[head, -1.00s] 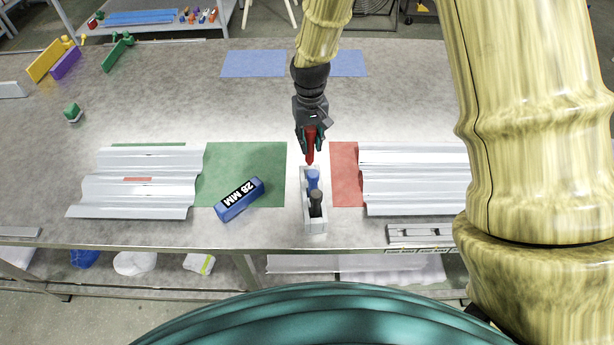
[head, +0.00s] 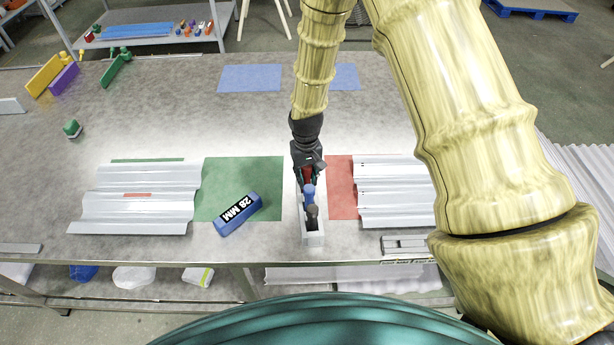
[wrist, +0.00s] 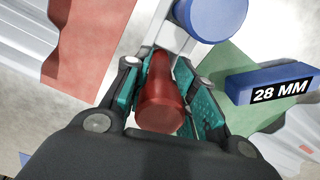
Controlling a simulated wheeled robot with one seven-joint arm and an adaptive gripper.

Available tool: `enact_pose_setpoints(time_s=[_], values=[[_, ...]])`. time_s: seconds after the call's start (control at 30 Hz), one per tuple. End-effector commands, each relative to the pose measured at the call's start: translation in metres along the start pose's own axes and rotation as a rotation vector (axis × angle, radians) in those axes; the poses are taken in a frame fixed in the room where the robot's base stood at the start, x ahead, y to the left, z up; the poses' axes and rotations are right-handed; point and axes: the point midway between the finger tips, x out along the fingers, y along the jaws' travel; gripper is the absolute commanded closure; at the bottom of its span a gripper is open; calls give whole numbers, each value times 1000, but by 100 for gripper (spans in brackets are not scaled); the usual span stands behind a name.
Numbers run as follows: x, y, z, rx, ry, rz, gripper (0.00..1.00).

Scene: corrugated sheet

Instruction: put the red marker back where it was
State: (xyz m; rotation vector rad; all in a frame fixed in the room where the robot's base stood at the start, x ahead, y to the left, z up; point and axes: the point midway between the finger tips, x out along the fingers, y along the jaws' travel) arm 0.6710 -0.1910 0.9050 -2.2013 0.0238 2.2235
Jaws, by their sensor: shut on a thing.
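The red marker (wrist: 162,92) is between the teal pads of my gripper (wrist: 165,85) in the wrist view, and the gripper is shut on it. In the head view my gripper (head: 307,170) is at the far end of the light grey marker holder (head: 313,240), and the red marker shows only in part there. A blue marker (head: 309,193) and a dark marker (head: 313,213) stand in the holder, nearer the front edge. Whether the red marker's lower end is inside the holder is hidden.
A blue block marked 28 MM (head: 237,213) lies on the green mat (head: 267,178) left of the holder. A red mat (head: 341,190) lies to the right. Corrugated sheets lie on the left (head: 140,200) and right (head: 395,190). The table behind is mostly clear.

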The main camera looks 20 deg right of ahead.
Motion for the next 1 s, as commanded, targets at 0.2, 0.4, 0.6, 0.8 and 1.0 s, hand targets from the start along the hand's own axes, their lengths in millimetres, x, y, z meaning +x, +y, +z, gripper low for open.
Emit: enact_pose_setpoints(time_s=[0.2,0.4,0.6,0.8,1.0], values=[[13,0,0,0,-1,0,97],[14,0,0,0,0,0,97],[17,0,0,-1,0,0,97],[16,0,0,-1,0,0,51],[16,0,0,-1,0,0,51]])
